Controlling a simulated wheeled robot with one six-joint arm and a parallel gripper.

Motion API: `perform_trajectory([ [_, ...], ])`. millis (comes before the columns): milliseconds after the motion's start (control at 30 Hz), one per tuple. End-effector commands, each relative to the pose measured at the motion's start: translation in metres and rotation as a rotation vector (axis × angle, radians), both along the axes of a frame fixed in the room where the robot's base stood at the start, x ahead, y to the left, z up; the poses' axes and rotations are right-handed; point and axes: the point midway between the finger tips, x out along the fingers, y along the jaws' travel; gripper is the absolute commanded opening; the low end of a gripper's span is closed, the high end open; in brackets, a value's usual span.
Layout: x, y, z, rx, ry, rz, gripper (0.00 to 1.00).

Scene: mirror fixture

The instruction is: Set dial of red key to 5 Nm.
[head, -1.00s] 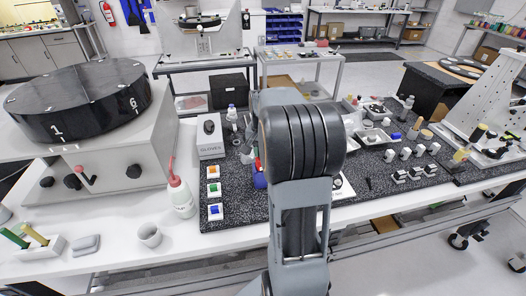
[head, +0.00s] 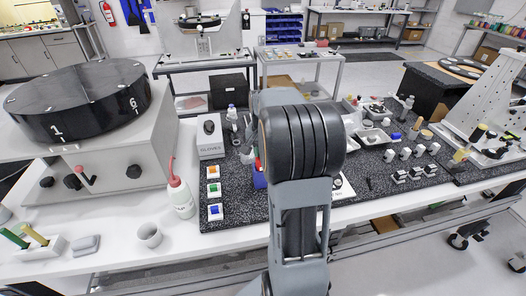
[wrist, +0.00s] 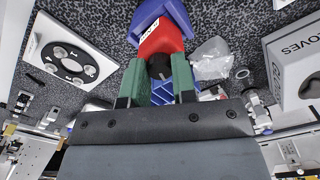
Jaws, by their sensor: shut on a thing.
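In the wrist view the red key (wrist: 163,42) sits in a blue holder (wrist: 181,10), with a white label on the red body. A dark round dial (wrist: 159,67) is at the key's near end. My gripper (wrist: 158,78) has two green fingers, one on each side of the dial, and is shut on it. The dial's scale and setting cannot be read. In the head view my own arm hides the gripper and most of the key; part of the blue holder shows left of the arm (head: 259,180).
A GLOVES box (head: 210,137) stands left of the holder, and at the right in the wrist view. A clear plastic bag (wrist: 211,60) lies close beside the key. A white plate with a black ring (wrist: 70,61) lies left of the gripper. A squeeze bottle (head: 181,196) stands at the mat's left edge.

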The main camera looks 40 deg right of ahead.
Motion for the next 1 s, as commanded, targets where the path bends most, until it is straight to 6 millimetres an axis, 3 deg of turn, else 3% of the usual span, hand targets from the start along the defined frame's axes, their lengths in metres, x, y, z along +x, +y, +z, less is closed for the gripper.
perform_trajectory([
  [100,0.0,0.0,0.0,-0.001,-0.001,0.0,0.02],
  [133,0.0,0.0,0.0,-0.001,-0.001,0.0,0.26],
  [400,0.0,0.0,0.0,0.0,0.0,0.0,0.52],
  [733,0.001,0.0,0.006,-0.002,-0.003,0.0,0.52],
  [1000,0.001,0.0,0.054,-0.003,-0.006,0.0,0.52],
])
